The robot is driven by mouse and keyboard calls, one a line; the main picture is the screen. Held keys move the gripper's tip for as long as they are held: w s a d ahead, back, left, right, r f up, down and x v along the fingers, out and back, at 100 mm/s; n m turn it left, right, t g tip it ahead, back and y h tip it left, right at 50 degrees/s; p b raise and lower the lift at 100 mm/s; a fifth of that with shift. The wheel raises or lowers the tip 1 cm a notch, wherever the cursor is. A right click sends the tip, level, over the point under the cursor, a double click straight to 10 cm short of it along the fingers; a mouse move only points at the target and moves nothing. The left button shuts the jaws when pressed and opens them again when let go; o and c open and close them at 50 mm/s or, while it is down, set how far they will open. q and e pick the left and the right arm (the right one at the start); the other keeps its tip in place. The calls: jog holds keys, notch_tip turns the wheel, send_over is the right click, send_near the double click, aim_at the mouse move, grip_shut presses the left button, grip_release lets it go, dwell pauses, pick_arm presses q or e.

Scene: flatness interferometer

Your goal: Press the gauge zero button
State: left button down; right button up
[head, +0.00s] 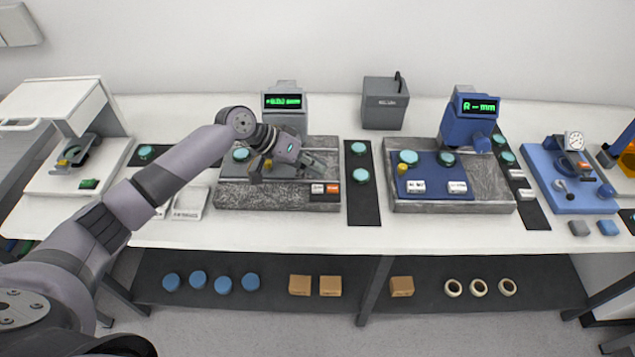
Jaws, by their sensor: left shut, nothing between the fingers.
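My left gripper (318,166) is shut and empty, held over the grey gauge station (235,197) on the left half of the bench. It partly hides the middle of that station. The grey station has a box with a green digital readout (285,102) behind it, too small to read surely. At its front right edge are a small white labelled button (317,188) and an orange-and-white one (333,189), just in front of the gripper and apparently apart from it. I cannot read which is the zero button. My right gripper is not in view.
A blue gauge station (436,187) with a green readout (479,106) stands right. A dark strip (362,205) with teal discs lies between the stations. A grey box (385,104) stands behind. A blue dial-gauge stand (570,195) is farther right. The front bench edge is clear.

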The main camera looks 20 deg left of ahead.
pick_arm(q)
jog(key=shift+r+p, duration=1)
jog(key=shift+r, duration=0.5)
jog(key=shift+f, duration=0.1)
